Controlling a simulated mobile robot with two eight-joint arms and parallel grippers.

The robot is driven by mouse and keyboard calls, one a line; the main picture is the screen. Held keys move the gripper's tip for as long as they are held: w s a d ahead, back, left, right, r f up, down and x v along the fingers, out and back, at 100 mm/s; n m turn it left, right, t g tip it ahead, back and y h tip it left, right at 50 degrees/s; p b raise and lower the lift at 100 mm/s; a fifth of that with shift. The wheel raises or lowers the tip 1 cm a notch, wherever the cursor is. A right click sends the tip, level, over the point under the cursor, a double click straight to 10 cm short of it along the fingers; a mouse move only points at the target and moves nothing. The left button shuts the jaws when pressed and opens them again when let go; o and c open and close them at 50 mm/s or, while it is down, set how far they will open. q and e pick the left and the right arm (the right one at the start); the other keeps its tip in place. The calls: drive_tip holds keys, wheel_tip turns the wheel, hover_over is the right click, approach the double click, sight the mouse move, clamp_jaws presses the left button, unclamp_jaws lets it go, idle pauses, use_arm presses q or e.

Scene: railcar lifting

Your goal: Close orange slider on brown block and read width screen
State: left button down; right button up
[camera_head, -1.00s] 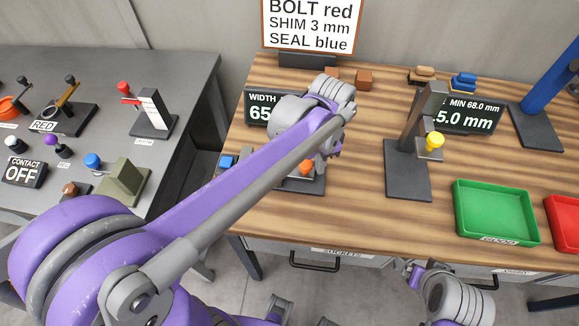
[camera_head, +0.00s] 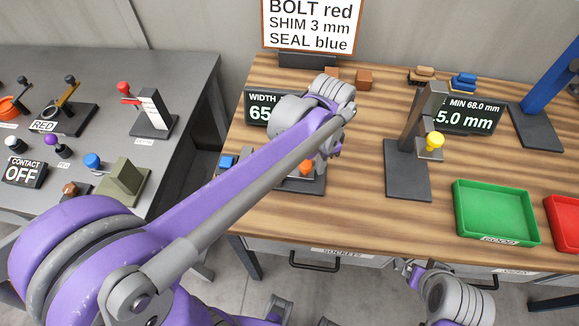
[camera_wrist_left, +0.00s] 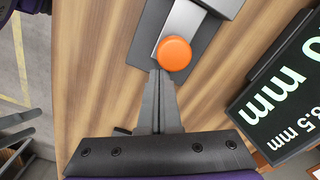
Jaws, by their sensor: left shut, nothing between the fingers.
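The orange slider knob (camera_head: 306,168) shows just below my left wrist in the head view, and in the left wrist view (camera_wrist_left: 174,53) it sits on a grey metal bar. My left gripper (camera_wrist_left: 155,75) is shut and empty, its fingertips right at the knob's near side; whether they touch it I cannot tell. The width screen (camera_head: 258,107) reads "WIDTH 65", the rest hidden behind my arm; the left wrist view shows its other end (camera_wrist_left: 285,95) with "0 mm" and "8.5 mm". No brown block shows at the slider. My right gripper (camera_head: 412,271) is at the table's front edge.
Two brown blocks (camera_head: 364,79) lie at the back of the wooden table. A stand with a yellow knob (camera_head: 434,141) and another screen (camera_head: 472,114) are to the right. A green tray (camera_head: 495,239) and red tray (camera_head: 564,222) are further right.

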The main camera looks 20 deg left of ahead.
use_arm(q)
drive_tip(key=shift+a, duration=0.15)
drive_tip(key=shift+s+a, duration=0.2)
drive_tip(key=shift+a, duration=0.35)
drive_tip(key=shift+s+a, duration=0.15)
drive_tip(key=shift+a, duration=0.4)
idle(0.3)
drive_tip(key=shift+d+r, duration=0.1)
drive_tip(key=shift+w+d+r, duration=0.1)
drive_tip(key=shift+d+r, duration=0.15)
drive_tip(key=shift+d, duration=0.1)
drive_tip(key=shift+w+d+r+p, duration=0.2)
drive_tip(key=shift+d+p, duration=0.15)
drive_tip(key=shift+d, duration=0.1)
drive_tip(key=shift+r+p, duration=0.7)
drive_tip(key=shift+r, duration=0.65)
wheel_tip(320, 180, up, 4)
drive_tip(key=shift+r+p, duration=0.1)
drive_tip(key=shift+p, duration=0.95)
use_arm(e)
wheel_tip(320, 180, up, 6)
drive_tip(key=w, duration=0.2)
drive_tip(key=shift+w+t, duration=0.3)
drive_tip(key=shift+w, duration=0.05)
